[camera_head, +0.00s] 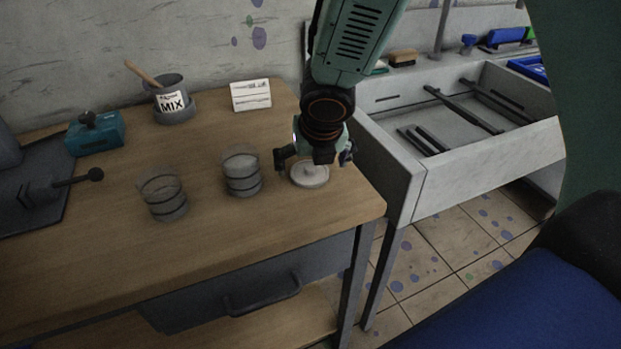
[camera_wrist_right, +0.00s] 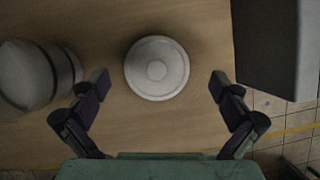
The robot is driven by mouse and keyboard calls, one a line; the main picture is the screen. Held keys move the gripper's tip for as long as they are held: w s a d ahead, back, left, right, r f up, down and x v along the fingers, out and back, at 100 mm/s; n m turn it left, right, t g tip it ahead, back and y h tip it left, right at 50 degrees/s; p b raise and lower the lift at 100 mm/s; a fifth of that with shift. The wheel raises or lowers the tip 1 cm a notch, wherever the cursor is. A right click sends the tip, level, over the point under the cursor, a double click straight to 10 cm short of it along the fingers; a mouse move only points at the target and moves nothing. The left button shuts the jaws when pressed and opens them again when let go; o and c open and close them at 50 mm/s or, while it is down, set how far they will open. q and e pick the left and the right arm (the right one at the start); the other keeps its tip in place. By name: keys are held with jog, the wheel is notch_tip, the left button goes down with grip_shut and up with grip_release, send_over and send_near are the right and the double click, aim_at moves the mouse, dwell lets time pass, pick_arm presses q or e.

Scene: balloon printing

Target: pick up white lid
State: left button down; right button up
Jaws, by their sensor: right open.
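The white lid (camera_head: 311,175) is a round disc with a small central knob. It lies flat on the wooden table, near the right edge. In the right wrist view the lid (camera_wrist_right: 157,68) sits between and a little beyond my fingertips, touching neither. My right gripper (camera_head: 316,158) is open and empty, pointing down over the lid; its two fingers (camera_wrist_right: 160,88) show apart in the wrist view. The gripper hides part of the lid in the head view. My left gripper is not in view.
Two clear banded cups stand left of the lid: the nearer one (camera_head: 242,172) and another (camera_head: 163,196). A MIX cup (camera_head: 172,101), a white card (camera_head: 250,95) and a teal box (camera_head: 95,133) are farther back. A grey sink-like bench (camera_head: 490,152) stands right of the table.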

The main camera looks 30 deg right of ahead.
jog(key=shift+d, duration=0.2)
jog(key=shift+w+a+f, duration=0.15)
jog(key=shift+w+a, duration=0.4)
jog(key=shift+c, duration=1.2)
jog(key=shift+s+d, duration=0.35)
jog(key=shift+s, duration=0.1)
jog(key=c, duration=0.4)
jog(key=shift+c, duration=0.9)
jog(key=shift+w+a, duration=0.2)
jog(key=shift+a, duration=0.05)
jog(key=shift+c, duration=1.4)
jog(key=shift+s+d, duration=0.15)
jog(key=shift+s, duration=0.05)
jog(key=shift+c, duration=0.9)
